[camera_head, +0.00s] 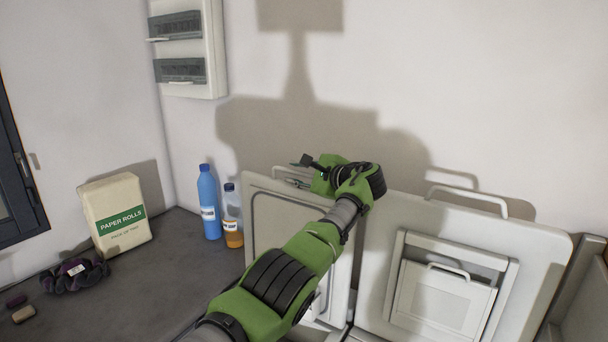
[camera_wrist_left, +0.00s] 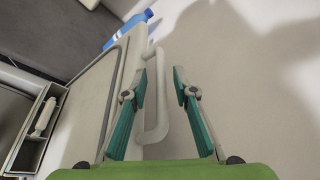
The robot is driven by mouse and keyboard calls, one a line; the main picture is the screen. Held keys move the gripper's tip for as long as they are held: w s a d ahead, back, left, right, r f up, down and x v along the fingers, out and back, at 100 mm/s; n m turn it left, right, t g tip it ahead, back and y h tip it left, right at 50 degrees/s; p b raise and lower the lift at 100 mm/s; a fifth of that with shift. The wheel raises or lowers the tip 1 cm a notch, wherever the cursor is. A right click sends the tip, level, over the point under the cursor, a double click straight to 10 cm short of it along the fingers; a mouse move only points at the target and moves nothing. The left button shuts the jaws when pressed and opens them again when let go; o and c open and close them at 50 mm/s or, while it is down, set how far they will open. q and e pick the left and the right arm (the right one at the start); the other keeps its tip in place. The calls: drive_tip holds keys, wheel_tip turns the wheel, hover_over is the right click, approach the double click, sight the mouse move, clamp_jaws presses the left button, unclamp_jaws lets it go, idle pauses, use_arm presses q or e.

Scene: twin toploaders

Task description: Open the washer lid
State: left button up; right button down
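Two pale machine lids stand raised near the wall. The left lid (camera_head: 262,212) is roughly upright, with a handle (camera_head: 291,179) on its top edge. The right lid (camera_head: 548,258) is also raised, with a handle (camera_head: 466,198) at its top. I cannot tell which one is the washer's. My left gripper (camera_head: 308,162) is at the top of the left lid. In the left wrist view, its teal fingers (camera_wrist_left: 161,75) are apart, with the white handle (camera_wrist_left: 160,122) between or just beyond them; contact is unclear. My right gripper is not seen.
A blue bottle (camera_head: 208,202), an orange-filled bottle (camera_head: 232,222), a paper rolls pack (camera_head: 115,215) and a dark scrunchie-like item (camera_head: 74,276) sit on the dark counter (camera_head: 165,275) at left. The wall is close behind the lids.

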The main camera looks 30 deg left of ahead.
use_arm(q)
drive_tip(key=v, duration=1.1)
drive_tip(key=shift+s+d, duration=0.15)
drive_tip(key=shift+d, duration=0.2)
